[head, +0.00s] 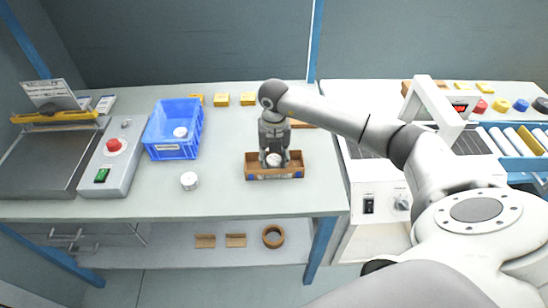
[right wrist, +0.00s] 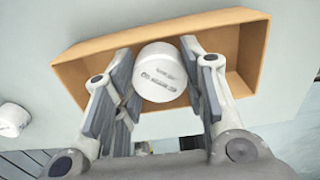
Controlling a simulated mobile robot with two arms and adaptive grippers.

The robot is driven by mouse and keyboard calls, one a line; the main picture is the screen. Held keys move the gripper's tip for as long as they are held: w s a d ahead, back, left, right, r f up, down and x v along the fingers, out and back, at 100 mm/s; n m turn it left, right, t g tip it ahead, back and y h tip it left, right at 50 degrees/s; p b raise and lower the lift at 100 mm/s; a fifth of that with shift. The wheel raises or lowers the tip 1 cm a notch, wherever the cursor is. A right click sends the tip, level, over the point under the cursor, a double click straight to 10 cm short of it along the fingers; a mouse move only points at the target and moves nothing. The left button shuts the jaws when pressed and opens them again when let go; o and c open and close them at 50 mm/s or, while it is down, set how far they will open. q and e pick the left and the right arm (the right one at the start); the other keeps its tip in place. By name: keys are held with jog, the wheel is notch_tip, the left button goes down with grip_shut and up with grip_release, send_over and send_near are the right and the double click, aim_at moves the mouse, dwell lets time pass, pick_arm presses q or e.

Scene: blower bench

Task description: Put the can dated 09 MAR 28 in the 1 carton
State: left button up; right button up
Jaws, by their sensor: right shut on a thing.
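My right gripper (head: 274,158) points down at an open brown carton (head: 258,175) on the bench. It is shut on a white can (right wrist: 160,72), whose top faces the right wrist camera with small dark print too blurred to read. The can is between the fingers and within the carton's outline in both views; I cannot tell whether it touches the carton floor. The carton also shows in the right wrist view (right wrist: 245,50). I cannot read a number on the carton. My left gripper is not in view.
Another white can (head: 189,180) stands on the bench left of the carton. One more can (head: 180,132) is in the blue crate (head: 176,152). A control box with a red button (head: 113,145) stands further left. Yellow blocks (head: 221,99) line the back. The bench front is mostly clear.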

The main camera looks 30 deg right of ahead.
aim_at(274, 159)
jog(key=shift+f, duration=0.5)
jog(key=o, duration=1.1)
notch_tip(274, 159, up, 12)
